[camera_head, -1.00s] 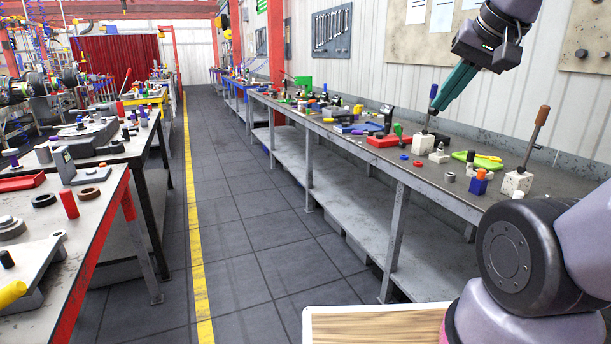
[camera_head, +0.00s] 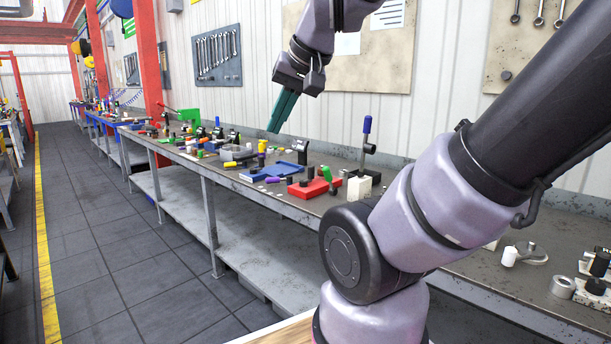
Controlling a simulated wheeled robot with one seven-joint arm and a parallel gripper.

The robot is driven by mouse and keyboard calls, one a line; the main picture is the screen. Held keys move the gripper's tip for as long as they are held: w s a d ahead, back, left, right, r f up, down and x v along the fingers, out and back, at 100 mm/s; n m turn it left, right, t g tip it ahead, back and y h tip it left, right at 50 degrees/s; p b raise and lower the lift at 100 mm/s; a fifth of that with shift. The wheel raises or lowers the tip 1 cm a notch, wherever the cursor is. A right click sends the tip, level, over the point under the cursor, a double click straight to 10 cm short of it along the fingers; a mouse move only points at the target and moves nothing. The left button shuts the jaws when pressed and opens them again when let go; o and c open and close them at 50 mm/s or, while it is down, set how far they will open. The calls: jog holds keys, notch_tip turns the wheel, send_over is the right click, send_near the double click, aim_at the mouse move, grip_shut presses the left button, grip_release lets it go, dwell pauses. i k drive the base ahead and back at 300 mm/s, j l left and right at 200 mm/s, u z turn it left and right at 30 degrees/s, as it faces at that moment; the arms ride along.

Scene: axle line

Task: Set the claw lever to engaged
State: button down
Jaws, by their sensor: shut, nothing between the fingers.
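A lever with a blue handle (camera_head: 366,135) stands nearly upright on the right-hand bench, with a white block (camera_head: 359,188) at its foot. No label is readable, so I cannot tell whether it is the claw lever. A red fixture (camera_head: 313,188) with a green handle (camera_head: 326,174) sits just left of it. My gripper (camera_head: 273,130) has long teal fingers, shut and empty, pointing down. In the picture it is left of the blue handle and above the bench, apparently touching nothing. My arm covers part of the bench to the right.
A blue tray-like part (camera_head: 272,172) and several small coloured parts crowd the bench (camera_head: 240,182) farther left. A grey ring (camera_head: 562,287) and metal fittings lie at the right end. A wall stands behind the bench. Open floor (camera_head: 120,240) lies at the left.

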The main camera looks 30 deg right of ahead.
aim_at(326, 171)
jog(key=i+l+z, duration=0.25)
jog(key=i, duration=0.25)
jog(key=i+z, duration=0.3)
jog(key=i, duration=0.25)
